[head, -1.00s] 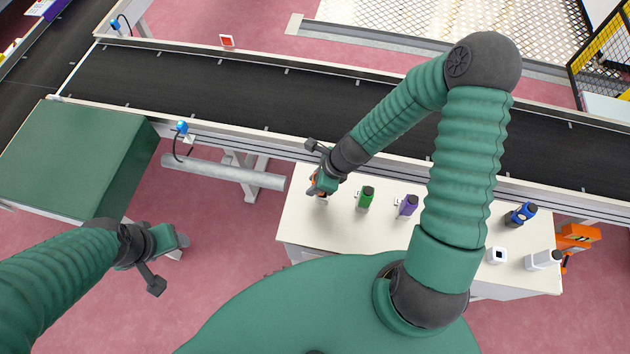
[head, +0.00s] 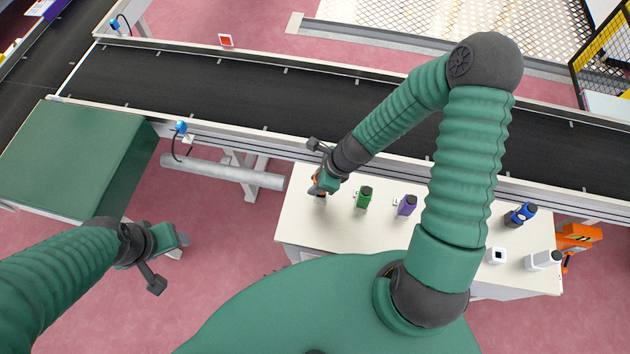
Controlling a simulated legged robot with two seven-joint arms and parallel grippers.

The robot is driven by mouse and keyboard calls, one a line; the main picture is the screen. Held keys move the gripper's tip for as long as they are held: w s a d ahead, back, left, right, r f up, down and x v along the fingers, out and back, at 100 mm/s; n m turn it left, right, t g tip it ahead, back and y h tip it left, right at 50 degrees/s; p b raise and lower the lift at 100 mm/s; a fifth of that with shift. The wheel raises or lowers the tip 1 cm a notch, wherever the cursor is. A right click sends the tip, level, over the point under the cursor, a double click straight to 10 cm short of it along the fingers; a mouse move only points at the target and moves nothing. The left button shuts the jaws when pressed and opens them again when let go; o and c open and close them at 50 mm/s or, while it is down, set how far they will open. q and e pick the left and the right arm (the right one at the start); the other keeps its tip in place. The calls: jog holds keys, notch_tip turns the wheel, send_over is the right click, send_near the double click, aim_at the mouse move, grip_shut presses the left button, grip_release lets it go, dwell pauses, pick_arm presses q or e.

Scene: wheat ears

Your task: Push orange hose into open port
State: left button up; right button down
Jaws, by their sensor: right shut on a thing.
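The orange hose (head: 315,181) shows as a small orange patch in the jaws of my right gripper (head: 318,187), at the left end of the white table (head: 330,236). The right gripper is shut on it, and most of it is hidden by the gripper. A white port lies low beneath the gripper, too small and covered to tell whether the hose is in it. A white open port block (head: 497,256) stands at the right of the table. My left gripper (head: 180,247) hangs over the floor at the left, away from the table; its jaws are unclear.
On the table stand a green connector (head: 364,198), a purple connector (head: 405,206), a blue connector (head: 521,214) and a white connector (head: 543,260). A black conveyor (head: 250,95) runs behind the table. A green box (head: 75,155) is at the left.

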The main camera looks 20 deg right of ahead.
jog(key=shift+f, duration=0.35)
jog(key=shift+a+f+b, duration=0.15)
jog(key=shift+f+b, duration=0.35)
jog(key=shift+b, duration=0.15)
jog(key=shift+r+p, duration=0.55)
jog(key=shift+p, duration=0.05)
jog(key=shift+r+p, duration=0.3)
jog(key=shift+r, duration=0.05)
jog(key=shift+d, duration=0.35)
jog(key=shift+f, duration=0.15)
jog(key=shift+f+b, duration=1.5)
jog(key=shift+f, duration=0.25)
